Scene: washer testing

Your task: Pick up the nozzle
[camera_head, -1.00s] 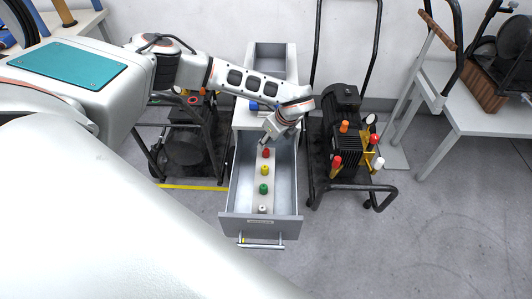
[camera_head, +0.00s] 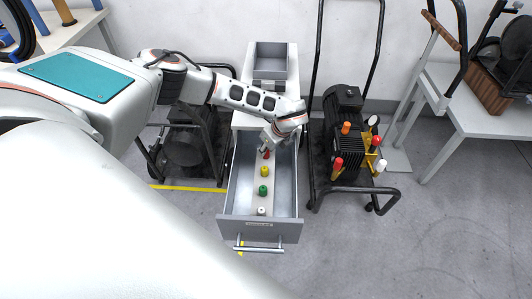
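Small coloured nozzles stand in a row on a light strip in the open grey drawer (camera_head: 282,208). They are red (camera_head: 266,154), yellow (camera_head: 264,171), green (camera_head: 263,190) and white (camera_head: 262,211), from back to front. My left gripper (camera_head: 267,150) reaches into the back of the drawer, its fingertips pointing down at the red nozzle. The gripper's hand partly covers the red nozzle. Whether the fingers touch or grip it is too small to tell. My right gripper is not in view.
The drawer's side walls and front with handle (camera_head: 259,248) surround the row. An open grey bin (camera_head: 271,60) is on the cabinet behind. A black cart with a pressure washer (camera_head: 345,130) stands close on the right; another dark machine (camera_head: 185,147) stands left. Floor in front is clear.

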